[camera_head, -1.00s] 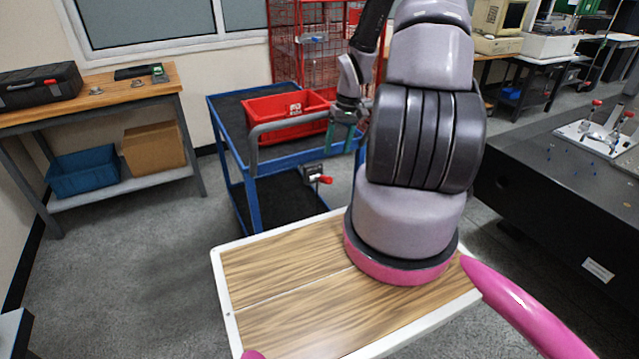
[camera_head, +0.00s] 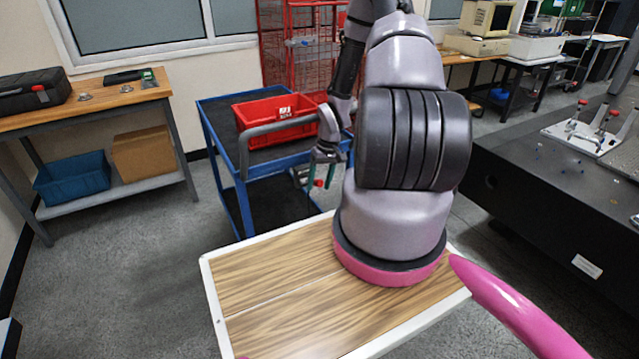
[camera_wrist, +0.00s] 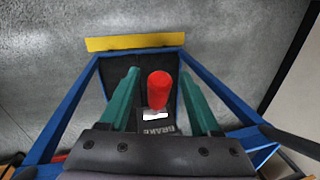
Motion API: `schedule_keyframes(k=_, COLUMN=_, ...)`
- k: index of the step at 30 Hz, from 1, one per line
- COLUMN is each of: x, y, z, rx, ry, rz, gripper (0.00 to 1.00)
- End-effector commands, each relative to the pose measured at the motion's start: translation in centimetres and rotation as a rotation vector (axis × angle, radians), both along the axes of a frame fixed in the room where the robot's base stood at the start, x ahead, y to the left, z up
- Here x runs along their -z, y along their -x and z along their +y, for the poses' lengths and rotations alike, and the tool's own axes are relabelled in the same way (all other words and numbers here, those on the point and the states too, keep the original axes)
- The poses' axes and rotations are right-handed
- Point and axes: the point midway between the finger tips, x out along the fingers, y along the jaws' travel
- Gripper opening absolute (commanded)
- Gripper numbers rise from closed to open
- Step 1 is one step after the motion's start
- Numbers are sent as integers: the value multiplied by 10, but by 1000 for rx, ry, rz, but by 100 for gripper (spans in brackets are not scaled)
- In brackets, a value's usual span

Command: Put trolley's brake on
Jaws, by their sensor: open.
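The blue two-shelf trolley (camera_head: 243,196) stands in front of me with a grey push handle at its near side. Its brake has a red knob (camera_wrist: 158,90) and a label reading "BRAKE" (camera_wrist: 156,115), seen in the wrist view. In the head view the red knob (camera_head: 319,183) shows at my fingertips, and the rest of the brake is mostly hidden. My gripper (camera_head: 322,178) is open and points down at the brake. In the wrist view its two green fingers (camera_wrist: 160,100) stand on either side of the red knob, with gaps visible on both sides.
A red bin (camera_head: 255,117) sits on the trolley's top shelf, near my arm. The trolley's grey handle (camera_head: 262,130) is just left of my wrist. A workbench (camera_head: 100,107) stands at left and a dark granite table (camera_head: 540,185) at right.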

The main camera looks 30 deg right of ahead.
Motion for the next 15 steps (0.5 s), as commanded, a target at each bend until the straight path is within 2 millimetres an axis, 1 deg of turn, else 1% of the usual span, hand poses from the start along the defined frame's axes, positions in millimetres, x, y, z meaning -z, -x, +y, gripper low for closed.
schedule_keyframes(k=7, x=1, y=0, z=0, rx=1, ry=0, rz=0, gripper=64)
schedule_keyframes(k=8, x=1, y=0, z=0, rx=1, ry=0, rz=0, gripper=52)
schedule_keyframes(k=9, x=1, y=0, z=0, rx=1, ry=0, rz=0, gripper=37)
schedule_keyframes(k=11, x=1, y=0, z=0, rx=1, ry=0, rz=0, gripper=14)
schedule_keyframes(k=12, x=1, y=0, z=0, rx=1, ry=0, rz=0, gripper=0)
schedule_keyframes(k=15, x=1, y=0, z=0, rx=1, ry=0, rz=0, gripper=0)
